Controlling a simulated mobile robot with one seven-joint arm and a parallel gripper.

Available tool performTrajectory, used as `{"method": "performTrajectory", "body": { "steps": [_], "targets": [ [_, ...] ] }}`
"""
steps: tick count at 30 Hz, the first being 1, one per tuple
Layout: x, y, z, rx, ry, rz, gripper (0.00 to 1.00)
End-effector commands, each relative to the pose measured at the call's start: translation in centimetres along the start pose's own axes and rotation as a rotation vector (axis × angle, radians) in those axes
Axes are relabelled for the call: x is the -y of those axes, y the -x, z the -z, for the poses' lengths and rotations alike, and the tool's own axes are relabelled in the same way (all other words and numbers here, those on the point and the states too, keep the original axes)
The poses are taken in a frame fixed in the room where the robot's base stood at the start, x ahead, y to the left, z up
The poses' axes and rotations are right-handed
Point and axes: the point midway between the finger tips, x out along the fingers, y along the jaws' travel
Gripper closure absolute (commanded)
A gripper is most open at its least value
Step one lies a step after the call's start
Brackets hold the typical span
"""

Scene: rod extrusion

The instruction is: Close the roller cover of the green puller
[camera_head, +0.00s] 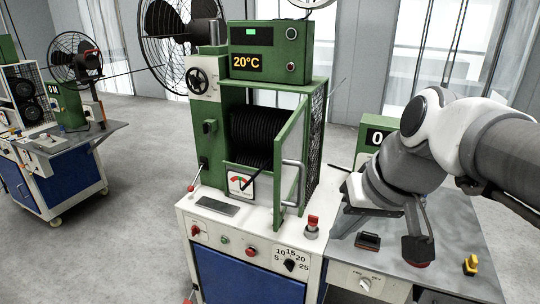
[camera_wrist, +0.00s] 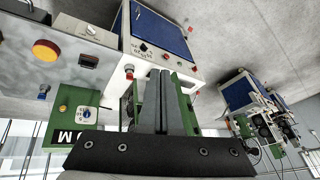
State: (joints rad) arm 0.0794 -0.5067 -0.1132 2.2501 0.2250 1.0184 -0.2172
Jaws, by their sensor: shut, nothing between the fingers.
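The green machine (camera_head: 211,123) stands in the middle of the head view, with a black ribbed roller (camera_head: 258,135) inside. Its green-framed roller cover (camera_head: 279,186) is swung out towards me, so the roller front is exposed. A pale bar handle (camera_head: 301,180) is on the cover. My gripper (camera_head: 346,187) is to the right of the handle, apart from it as far as I can tell; its fingertips are partly hidden by my wrist. In the wrist view my gripper (camera_wrist: 173,80) has its fingers together and empty, with green frame parts behind them.
A grey worktop (camera_head: 450,235) with a green counter box (camera_head: 371,135) lies to the right, under my arm. A red-topped knob (camera_head: 312,224) stands on the white panel near the cover. Another machine with black rollers (camera_head: 24,88) stands at the left. Open floor lies between.

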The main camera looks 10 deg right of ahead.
Motion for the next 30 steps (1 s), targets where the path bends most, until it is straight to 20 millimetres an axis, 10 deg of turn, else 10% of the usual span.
{"method": "performTrajectory", "body": {
  "steps": [12,20,30],
  "targets": [
    [-5.7,1.9,12.2,-0.041,-0.085,0.211,1.0],
    [-6.5,1.3,13.7,-0.058,-0.083,0.235,1.0],
    [-4.9,-5.0,13.9,-0.053,-0.083,0.234,1.0]
  ]
}}
